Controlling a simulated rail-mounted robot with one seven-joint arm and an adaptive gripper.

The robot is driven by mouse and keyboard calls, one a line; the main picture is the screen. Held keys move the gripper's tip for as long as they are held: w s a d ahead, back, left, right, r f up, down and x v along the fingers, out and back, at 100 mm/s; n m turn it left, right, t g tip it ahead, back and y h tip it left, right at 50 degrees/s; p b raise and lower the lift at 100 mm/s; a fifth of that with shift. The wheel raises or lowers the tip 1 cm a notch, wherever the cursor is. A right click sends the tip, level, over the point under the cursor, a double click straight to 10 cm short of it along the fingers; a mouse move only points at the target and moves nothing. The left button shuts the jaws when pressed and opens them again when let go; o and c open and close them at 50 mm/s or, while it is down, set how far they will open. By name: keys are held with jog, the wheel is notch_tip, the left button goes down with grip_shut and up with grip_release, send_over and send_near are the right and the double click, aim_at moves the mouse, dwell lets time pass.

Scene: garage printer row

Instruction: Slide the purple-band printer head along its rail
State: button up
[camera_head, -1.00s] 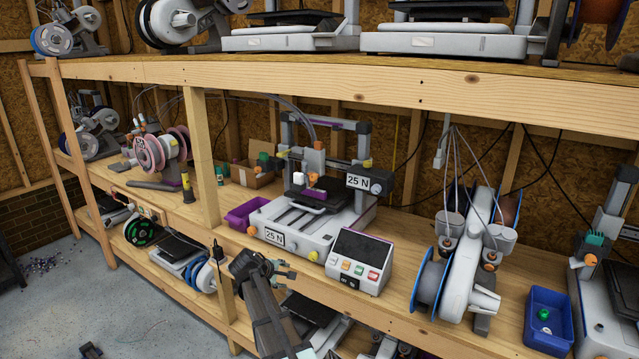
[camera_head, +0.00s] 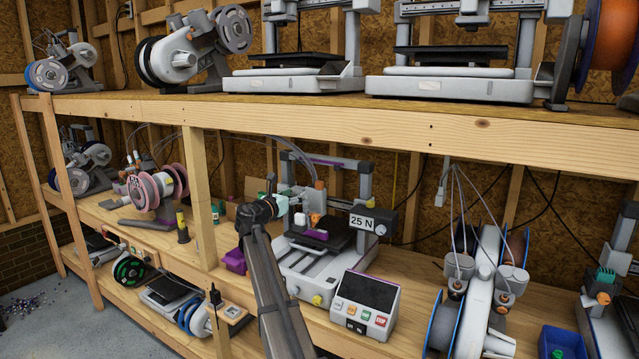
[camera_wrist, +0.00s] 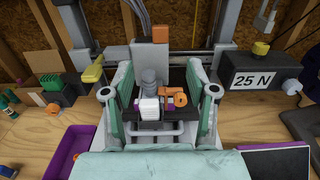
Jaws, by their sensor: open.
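The printer head shows in the wrist view as a white block (camera_wrist: 149,108) with a grey cylinder, an orange part and a purple band (camera_wrist: 167,104). In the head view it (camera_head: 316,234) is over the dark bed of the printer marked 25 N. An orange block (camera_wrist: 160,35) with tubes is above it. My gripper (camera_wrist: 158,82) is open, with one teal finger to each side of the head in the wrist view. I see no contact, and cannot tell how deep the fingers reach. In the head view my gripper (camera_head: 282,204) is left of the head.
The control box with a dark screen (camera_head: 367,305) stands at the printer's front right. A purple bin (camera_wrist: 70,150) is at its left. The 25 N gauge box (camera_wrist: 252,80) sticks out at the right. The upper shelf beam (camera_head: 430,125) runs overhead.

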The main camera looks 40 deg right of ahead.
aim_at(318, 182)
jog(key=p+x, duration=0.4)
jog(key=x, duration=1.2)
jog(key=shift+w+d, duration=0.15)
jog(key=shift+d, duration=0.05)
grip_shut()
